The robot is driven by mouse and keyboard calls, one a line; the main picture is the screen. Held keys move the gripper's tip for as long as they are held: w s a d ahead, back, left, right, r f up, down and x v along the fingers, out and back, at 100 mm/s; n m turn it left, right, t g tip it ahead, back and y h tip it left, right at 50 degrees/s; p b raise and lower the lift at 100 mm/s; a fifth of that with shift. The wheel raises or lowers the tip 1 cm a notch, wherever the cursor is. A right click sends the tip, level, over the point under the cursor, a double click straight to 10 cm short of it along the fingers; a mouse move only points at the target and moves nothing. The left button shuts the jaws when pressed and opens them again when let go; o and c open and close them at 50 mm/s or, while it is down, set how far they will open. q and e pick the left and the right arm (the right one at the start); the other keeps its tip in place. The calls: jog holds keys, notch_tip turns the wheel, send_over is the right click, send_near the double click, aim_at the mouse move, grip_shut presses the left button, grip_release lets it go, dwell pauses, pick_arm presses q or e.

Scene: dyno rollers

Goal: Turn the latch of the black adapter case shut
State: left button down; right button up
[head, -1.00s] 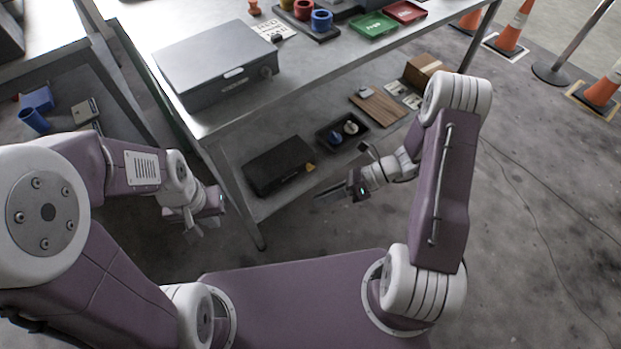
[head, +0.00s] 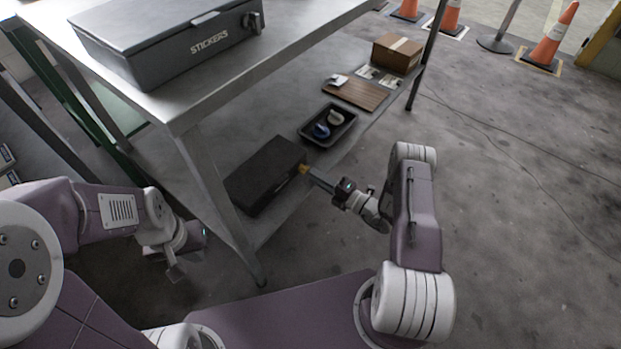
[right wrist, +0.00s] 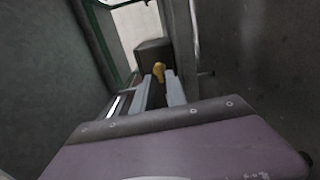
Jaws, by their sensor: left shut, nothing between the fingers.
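The black adapter case (head: 262,176) lies closed on the lower shelf of the metal table. Its yellow latch (head: 303,169) is on the end facing my right gripper. My right gripper (head: 314,176) points at that end, with its tips close to the latch. In the right wrist view the two pale fingers (right wrist: 158,88) are apart. The yellow latch (right wrist: 159,71) shows beyond and between their tips, in front of the dark case (right wrist: 152,50). I cannot tell whether a finger touches it. My left gripper (head: 175,272) is shut and empty, left of the table leg.
A black tray (head: 340,137) with a blue and a pale item sits behind the case on the shelf. A wooden board (head: 358,94) and a cardboard box (head: 397,53) are farther back.

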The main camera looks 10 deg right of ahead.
aim_at(304, 169)
jog(key=shift+b+x, duration=0.45)
jog(key=shift+x, duration=0.7)
jog(key=shift+w+a, duration=0.2)
grip_shut()
